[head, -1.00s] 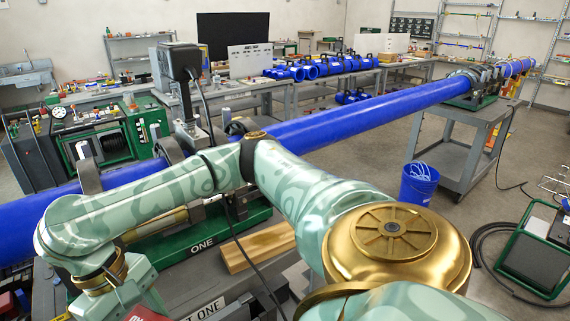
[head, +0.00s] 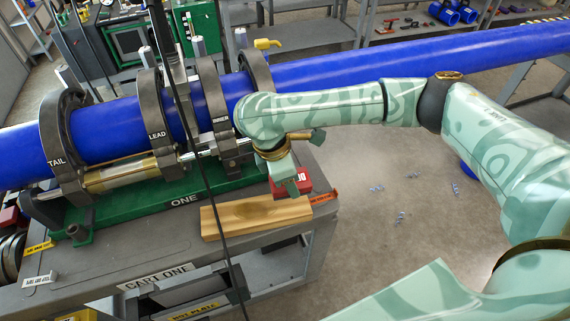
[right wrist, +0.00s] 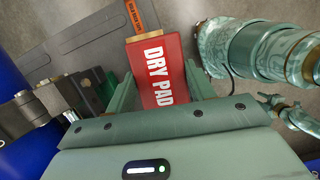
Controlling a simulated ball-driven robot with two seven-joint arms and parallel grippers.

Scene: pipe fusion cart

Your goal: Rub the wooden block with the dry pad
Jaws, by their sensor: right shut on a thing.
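The wooden block (head: 255,217) lies on the cart top in front of the green base marked ONE, with a darker patch on its upper face. My right gripper (head: 287,183) is shut on the red dry pad (head: 300,183), at the block's right end. The right wrist view shows the pad (right wrist: 161,72) between the two green fingers, its white DRY PAD lettering facing the camera. A small piece of wood (right wrist: 137,38) shows past the pad's far end. I cannot tell whether the pad touches the block. My left gripper is not in view.
The blue pipe (head: 100,130) runs through grey clamp rings (head: 62,150) behind the block. A black cable (head: 215,220) hangs across the view in front of the block. An orange label strip (head: 323,197) lies at the cart's right edge, with open floor beyond.

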